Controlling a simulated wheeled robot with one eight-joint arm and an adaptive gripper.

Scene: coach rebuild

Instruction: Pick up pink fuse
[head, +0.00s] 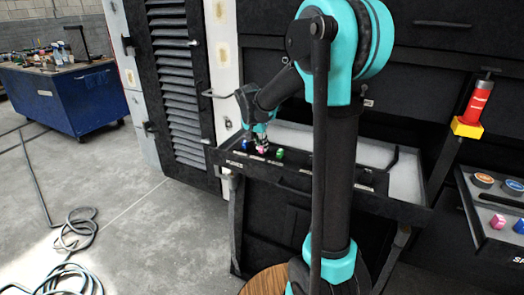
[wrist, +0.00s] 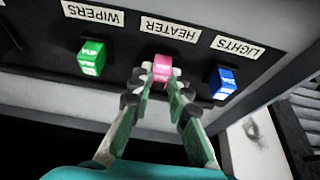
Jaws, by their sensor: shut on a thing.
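The pink fuse (wrist: 162,66) stands at the HEATER label (wrist: 170,29) on a dark panel, between the green fuse and the blue fuse. My gripper (wrist: 163,77) is shut on it, with a fingertip on each side. I cannot tell whether the fuse is seated or slightly raised. In the head view, the pink fuse (head: 262,149) shows small under my gripper (head: 261,141), at the left part of the black tray (head: 345,199). The fuse's lower part is hidden.
The green fuse (wrist: 91,57) at WIPERS and the blue fuse (wrist: 222,82) at LIGHTS stand close on either side. At right, another tray holds a pink block (head: 498,221) and round pieces. A red and yellow object (head: 472,108) stands above it. A louvred door (head: 180,80) is behind.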

